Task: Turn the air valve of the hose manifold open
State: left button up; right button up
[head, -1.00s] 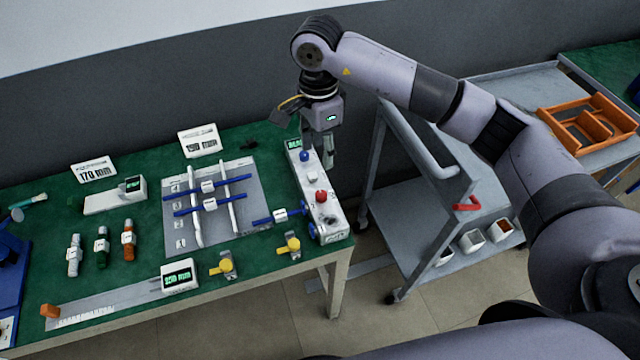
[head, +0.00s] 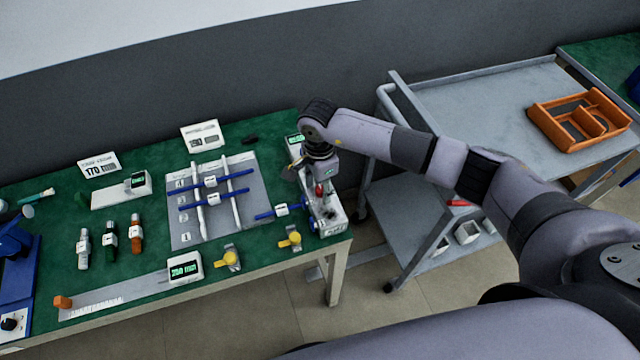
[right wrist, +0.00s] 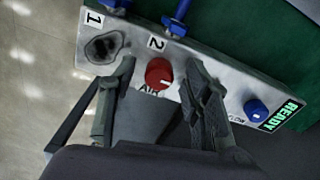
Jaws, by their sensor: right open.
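The hose manifold (head: 334,229) is a long pale block along the right end of the green bench. In the right wrist view it has a red knob (right wrist: 159,73) marked AIR, a blue knob (right wrist: 256,109) and a green READY display (right wrist: 279,115). My right gripper (right wrist: 158,66) is open, one finger on each side of the red knob. I cannot tell whether the fingers touch it. In the head view my right gripper (head: 318,190) is over the manifold and hides much of its middle. My left gripper is not in view.
A grey board with blue and white tubes (head: 232,207) lies left of the manifold. Yellow valves (head: 290,239) sit near the bench's front edge. A grey cart (head: 470,105) with an orange tray (head: 578,120) stands to the right. Blue fittings (right wrist: 178,20) join the manifold's side.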

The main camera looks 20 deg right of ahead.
jog(key=shift+c, duration=0.2)
jog(key=shift+c, duration=0.8)
grip_shut()
